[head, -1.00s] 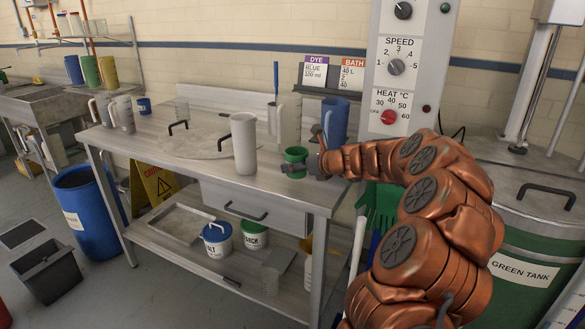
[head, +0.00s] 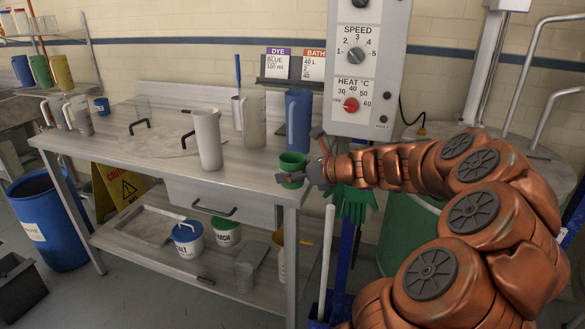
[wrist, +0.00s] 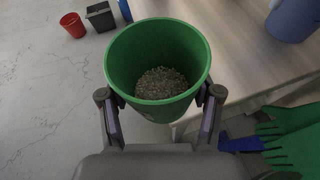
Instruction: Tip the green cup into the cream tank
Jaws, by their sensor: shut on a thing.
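The green cup (head: 291,163) is upright in my gripper (head: 306,175), at the right front corner of the steel table. In the wrist view the green cup (wrist: 190,55) is clasped between the two fingers of my gripper (wrist: 160,112). Pale, grainy material (wrist: 161,83) lies in the bottom of the cup. No cream tank can be made out in either view. A green tank (head: 402,225) stands at the right, partly hidden behind my arm.
Green gloves (head: 352,203) hang at the table's right end. A blue bin (head: 48,220) stands at the left.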

